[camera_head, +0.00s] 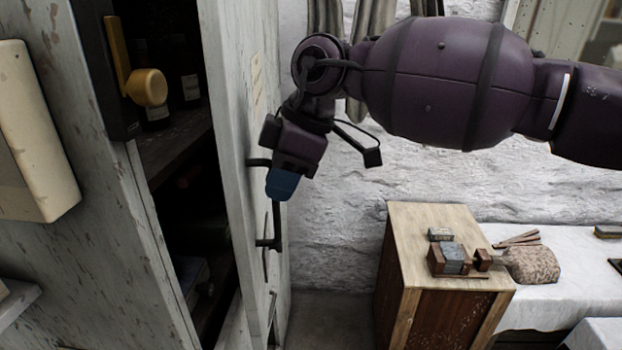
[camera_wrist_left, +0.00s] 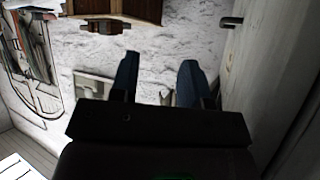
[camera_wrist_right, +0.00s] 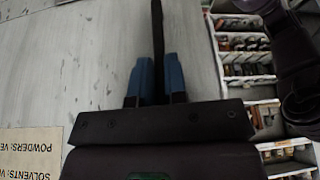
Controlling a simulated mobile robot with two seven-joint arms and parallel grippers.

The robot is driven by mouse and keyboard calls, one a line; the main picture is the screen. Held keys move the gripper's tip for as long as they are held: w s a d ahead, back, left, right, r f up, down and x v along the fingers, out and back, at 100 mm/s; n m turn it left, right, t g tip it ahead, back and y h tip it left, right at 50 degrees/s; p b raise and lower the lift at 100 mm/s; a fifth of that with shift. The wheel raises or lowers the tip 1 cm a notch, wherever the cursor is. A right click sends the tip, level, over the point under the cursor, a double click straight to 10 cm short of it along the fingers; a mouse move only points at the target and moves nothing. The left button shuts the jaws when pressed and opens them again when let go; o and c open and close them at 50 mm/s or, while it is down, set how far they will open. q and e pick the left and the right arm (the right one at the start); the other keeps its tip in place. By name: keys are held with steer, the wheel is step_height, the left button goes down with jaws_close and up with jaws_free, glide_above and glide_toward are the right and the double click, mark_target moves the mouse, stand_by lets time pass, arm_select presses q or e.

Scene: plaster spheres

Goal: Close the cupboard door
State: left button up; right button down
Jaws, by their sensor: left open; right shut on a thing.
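The cupboard door (camera_head: 236,100) is pale, worn wood and stands ajar. A dark gap to its left shows the cupboard's inside with bottles (camera_head: 190,88). A black bar handle (camera_head: 276,225) is on the door's right face. My right gripper (camera_head: 282,184) is at the handle's upper part. In the right wrist view, the handle (camera_wrist_right: 157,40) runs between the blue fingers of my right gripper (camera_wrist_right: 155,68), which is shut on it. My left gripper (camera_wrist_left: 158,68) is open and empty in the left wrist view; the head view does not show it.
A wooden cabinet (camera_head: 390,265) with small blocks on top stands right of the door. A white-covered table (camera_head: 540,305) is beside it. The floor (camera_head: 312,315) between door and cabinet looks clear.

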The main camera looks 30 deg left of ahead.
mark_target(250, 209)
steer(key=shift+s+a+f, duration=0.15)
steer(key=shift+s+a, duration=0.4)
steer(key=shift+s, duration=0.05)
steer(key=shift+s+a+f, duration=0.15)
steer(key=shift+s+a, duration=0.35)
steer(key=shift+s, duration=0.05)
steer(key=c, duration=1.6)
jaws_free()
steer(key=o, duration=0.4)
steer(key=shift+s+d+r, duration=0.1)
steer(key=shift+s+r, duration=0.05)
steer(key=shift+o, duration=0.2)
steer(key=shift+w+r, duration=0.1)
steer(key=shift+w, duration=0.1)
steer(key=shift+r, duration=0.15)
steer(key=v, duration=1)
steer(key=shift+r+b, duration=0.2)
steer(key=shift+b, duration=0.25)
